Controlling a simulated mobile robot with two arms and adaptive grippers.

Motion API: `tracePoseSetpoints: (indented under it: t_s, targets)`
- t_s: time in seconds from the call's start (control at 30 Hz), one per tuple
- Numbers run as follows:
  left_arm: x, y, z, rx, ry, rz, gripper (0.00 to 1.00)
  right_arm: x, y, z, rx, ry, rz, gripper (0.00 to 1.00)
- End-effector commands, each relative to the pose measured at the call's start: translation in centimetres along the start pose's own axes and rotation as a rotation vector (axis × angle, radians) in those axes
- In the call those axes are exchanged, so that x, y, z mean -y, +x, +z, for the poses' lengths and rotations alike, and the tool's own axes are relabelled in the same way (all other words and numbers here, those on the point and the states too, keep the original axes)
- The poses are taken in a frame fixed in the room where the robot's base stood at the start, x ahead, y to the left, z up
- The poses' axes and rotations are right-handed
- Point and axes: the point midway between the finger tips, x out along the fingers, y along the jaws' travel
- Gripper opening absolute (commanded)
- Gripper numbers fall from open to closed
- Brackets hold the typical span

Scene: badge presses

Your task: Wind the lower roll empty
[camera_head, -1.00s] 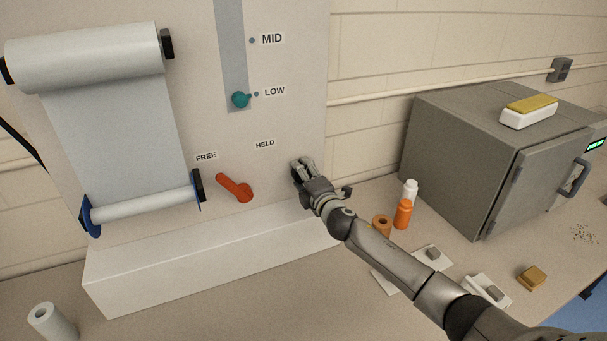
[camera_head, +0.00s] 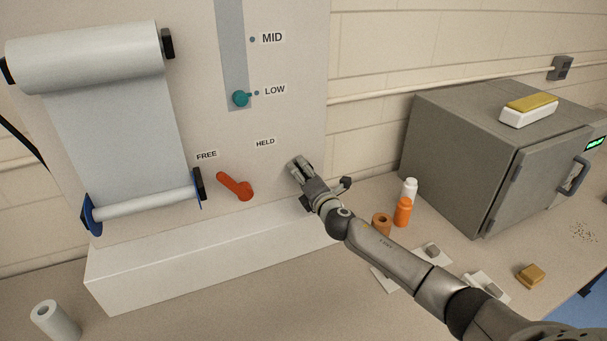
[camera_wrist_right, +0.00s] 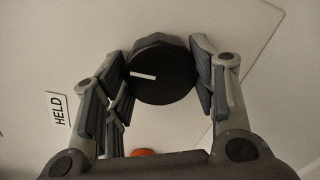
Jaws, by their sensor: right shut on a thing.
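The lower roll (camera_head: 147,204) is a thin white roll between blue end discs at the bottom of the paper web (camera_head: 115,130). The web comes down from the thick upper roll (camera_head: 85,60). My right gripper (camera_head: 301,171) is at the panel, right of the red lever (camera_head: 236,187). In the right wrist view, that gripper (camera_wrist_right: 166,78) is shut on a round black knob (camera_wrist_right: 160,85) with a white mark. The gripper hides the knob in the head view. The red lever tilts up-left toward the FREE label (camera_head: 206,155). My left gripper is out of view.
A teal slider knob (camera_head: 240,98) sits at LOW. A white ledge (camera_head: 210,262) juts out below the panel. A loose white roll (camera_head: 54,321) stands front left.

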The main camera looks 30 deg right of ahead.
Motion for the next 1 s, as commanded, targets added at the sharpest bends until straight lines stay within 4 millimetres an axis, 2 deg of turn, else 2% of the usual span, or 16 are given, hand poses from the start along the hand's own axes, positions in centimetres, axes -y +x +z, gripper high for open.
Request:
tracePoseSetpoints:
  t_s: [0.17,0.2,0.37,0.77,1.0]
  targets:
    - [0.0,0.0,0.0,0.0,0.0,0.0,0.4,0.2,-0.1,-0.2,-0.003,-0.004,-0.003,0.29]
    - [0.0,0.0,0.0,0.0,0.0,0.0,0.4,0.2,-0.1,-0.2,-0.003,-0.004,-0.003,0.55]
    - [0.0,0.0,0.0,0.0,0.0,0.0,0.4,0.2,-0.1,-0.1,-0.002,-0.003,-0.002,0.74]
    - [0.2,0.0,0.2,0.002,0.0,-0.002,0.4,0.1,-0.4,-0.1,-0.001,-0.001,-0.001,0.74]
    - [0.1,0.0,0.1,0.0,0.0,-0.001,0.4,0.2,-3.1,-0.1,-0.003,-0.002,-0.001,0.74]
